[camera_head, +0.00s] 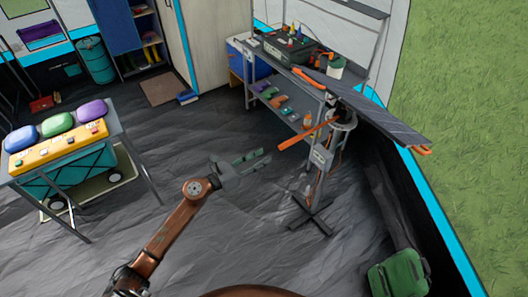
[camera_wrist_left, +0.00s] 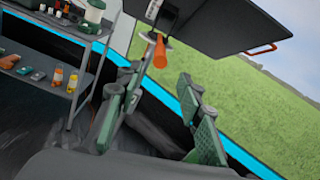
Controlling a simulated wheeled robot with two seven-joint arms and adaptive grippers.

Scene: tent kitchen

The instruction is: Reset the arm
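My left arm comes in from the lower left in the head view, and its gripper (camera_head: 252,161) hangs over the dark floor. The two green-padded fingers are apart, with nothing seen between them. The left wrist view shows the same open gripper (camera_wrist_left: 162,118) at the bottom, with clear space between the fingers. An orange handle (camera_head: 308,132) on a stand is beyond the fingertips; it also shows in the left wrist view (camera_wrist_left: 160,53). My right gripper is not in either view.
A solar panel (camera_head: 368,107) rests on a stand at the right. A metal workbench (camera_head: 262,66) stands behind it. A table with a yellow panel (camera_head: 58,150) and colored cases is at the left. A green backpack (camera_head: 400,274) lies lower right. The middle floor is clear.

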